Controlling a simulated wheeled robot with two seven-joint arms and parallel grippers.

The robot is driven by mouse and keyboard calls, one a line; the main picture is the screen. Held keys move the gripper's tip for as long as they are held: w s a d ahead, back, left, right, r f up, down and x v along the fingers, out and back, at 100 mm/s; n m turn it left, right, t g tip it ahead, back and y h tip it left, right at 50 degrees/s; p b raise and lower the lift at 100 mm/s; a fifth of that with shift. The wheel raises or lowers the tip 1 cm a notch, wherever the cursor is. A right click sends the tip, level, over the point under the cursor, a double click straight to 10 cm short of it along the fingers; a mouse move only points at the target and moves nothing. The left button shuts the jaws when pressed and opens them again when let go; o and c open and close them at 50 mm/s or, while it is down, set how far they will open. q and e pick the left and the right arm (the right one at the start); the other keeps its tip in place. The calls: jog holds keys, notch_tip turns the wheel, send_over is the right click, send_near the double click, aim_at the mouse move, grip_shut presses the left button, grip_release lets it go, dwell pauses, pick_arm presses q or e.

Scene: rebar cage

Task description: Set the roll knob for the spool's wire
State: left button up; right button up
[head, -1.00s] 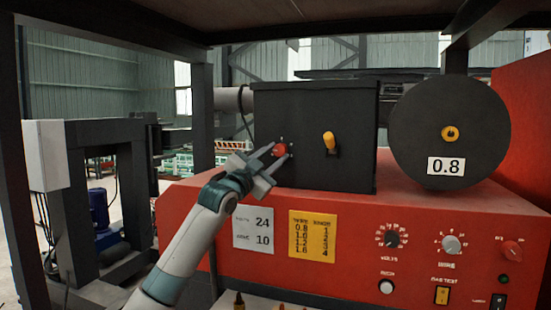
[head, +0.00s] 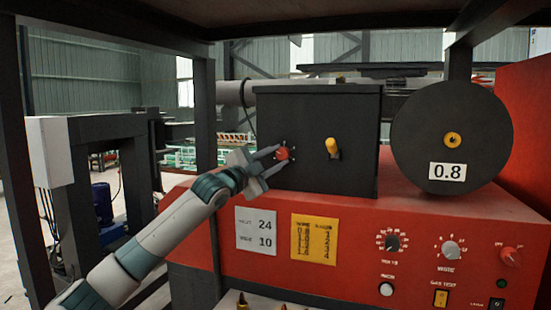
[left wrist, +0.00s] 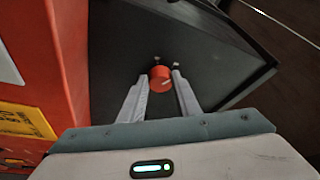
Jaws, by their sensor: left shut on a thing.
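The red roll knob (head: 282,153) sits on the left part of the dark wire-feed box (head: 315,110). My left gripper (head: 278,157) reaches it from the left, and its fingers are shut on the knob. In the left wrist view the knob (left wrist: 161,80) shows between the two fingertips, with a pale pointer line on its face. The spool (head: 450,115) is a dark disc right of the box, labelled 0.8. A yellow card (head: 314,238) lists wire sizes against numbers, with 0.8 beside 1. My right gripper is not in view.
A yellow lever (head: 332,147) stands out from the box right of the knob. The red machine front carries a white card (head: 257,231) and several dials, including a grey wire dial (head: 450,250). A dark post (head: 205,120) stands behind my left arm.

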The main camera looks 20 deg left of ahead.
pick_arm(q)
jog(key=o, duration=1.1)
jog(key=shift+c, duration=0.2)
jog(key=shift+s, duration=0.15)
jog(key=shift+s+a+f+b, duration=0.1)
jog(key=shift+s+f+b, duration=0.1)
jog(key=shift+b, duration=0.1)
jog(key=b+v, duration=0.8)
jog(key=v, duration=0.8)
jog(key=shift+s+b, duration=0.35)
jog(key=shift+a, duration=0.1)
